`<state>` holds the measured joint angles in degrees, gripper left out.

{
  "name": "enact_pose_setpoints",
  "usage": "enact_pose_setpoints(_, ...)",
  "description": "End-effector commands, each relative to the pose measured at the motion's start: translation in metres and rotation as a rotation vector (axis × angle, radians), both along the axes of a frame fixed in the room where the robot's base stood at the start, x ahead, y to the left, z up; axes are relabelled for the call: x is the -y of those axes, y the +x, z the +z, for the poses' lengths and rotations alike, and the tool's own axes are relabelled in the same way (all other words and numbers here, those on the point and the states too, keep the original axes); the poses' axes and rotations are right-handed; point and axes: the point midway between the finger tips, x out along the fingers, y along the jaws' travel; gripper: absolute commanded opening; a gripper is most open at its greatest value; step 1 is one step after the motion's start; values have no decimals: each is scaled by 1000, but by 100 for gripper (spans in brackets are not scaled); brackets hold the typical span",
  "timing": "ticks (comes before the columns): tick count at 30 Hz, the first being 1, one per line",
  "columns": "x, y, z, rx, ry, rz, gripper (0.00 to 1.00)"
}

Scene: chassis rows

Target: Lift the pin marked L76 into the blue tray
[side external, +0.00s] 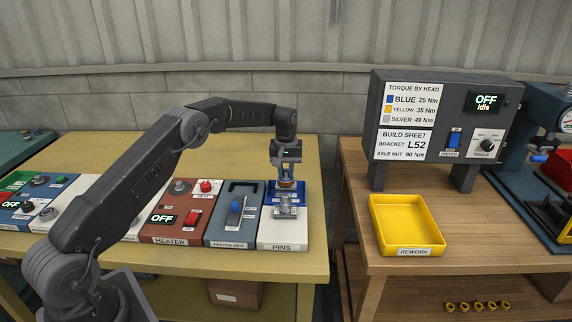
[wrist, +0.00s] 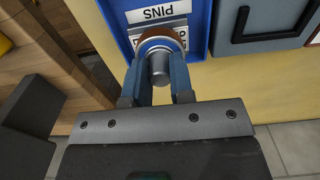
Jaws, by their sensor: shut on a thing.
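My gripper (side external: 287,172) is shut on a grey metal pin (wrist: 159,68) with a brown, copper-coloured collar. The wrist view shows the pin between the two blue fingers (wrist: 156,85). No L76 mark is readable on it. In the wrist view the blue tray (wrist: 201,32) lies beyond the pin. I cannot tell whether the pin touches the tray. A silver metal piece (side external: 286,208) stands just below the gripper, partly overlapped.
A grey panel with a blue lever (side external: 235,213) and a red-brown heater panel (side external: 172,228) stand left of the tray. Across a gap to the right, a wooden bench holds a yellow REWORK tray (side external: 405,216) and a dark torque box (side external: 440,120).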

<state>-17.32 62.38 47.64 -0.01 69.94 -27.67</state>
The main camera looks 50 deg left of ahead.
Motion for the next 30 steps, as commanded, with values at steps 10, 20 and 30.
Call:
enact_pose_setpoints(10,0,0,-24,1,-1,0,0)
enact_pose_setpoints(20,0,1,-34,3,0,0,0)
enact_pose_setpoints(30,0,1,-35,2,1,0,27)
